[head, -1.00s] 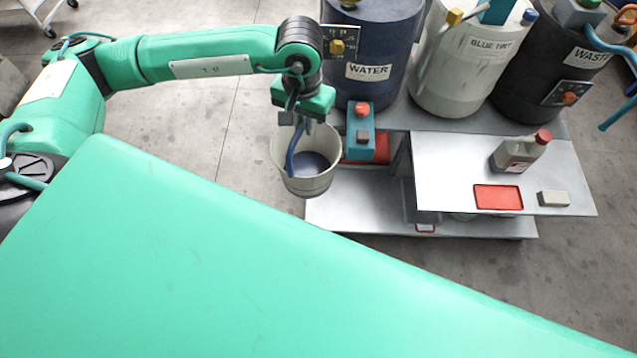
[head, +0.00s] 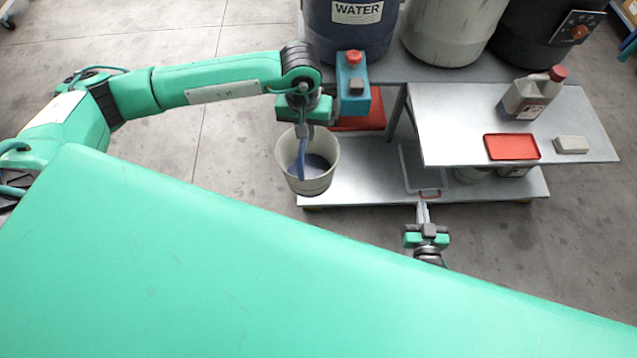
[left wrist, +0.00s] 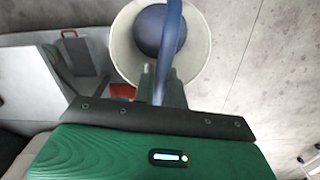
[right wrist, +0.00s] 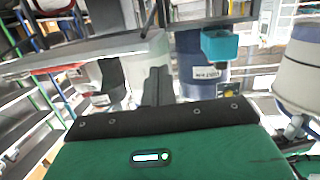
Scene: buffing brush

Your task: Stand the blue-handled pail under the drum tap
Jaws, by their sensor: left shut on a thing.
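The pale pail (head: 325,178), dark inside, hangs in the air by its blue handle (head: 299,160). My left gripper (head: 303,130) is shut on that handle; the pail also shows in the left wrist view (left wrist: 203,45). The pail is in front of and left of this block, beside the lower shelf. My right gripper (head: 424,212) looks shut and empty, near the lower shelf's red pull handle (head: 430,194).
A red pad (head: 360,124) lies below the teal block. The lower shelf (head: 350,185) has bare room. The side shelf (head: 450,128) holds a red tray (head: 511,147), a grey block (head: 571,145) and a red-capped jug (head: 531,95). Two more drums stand right.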

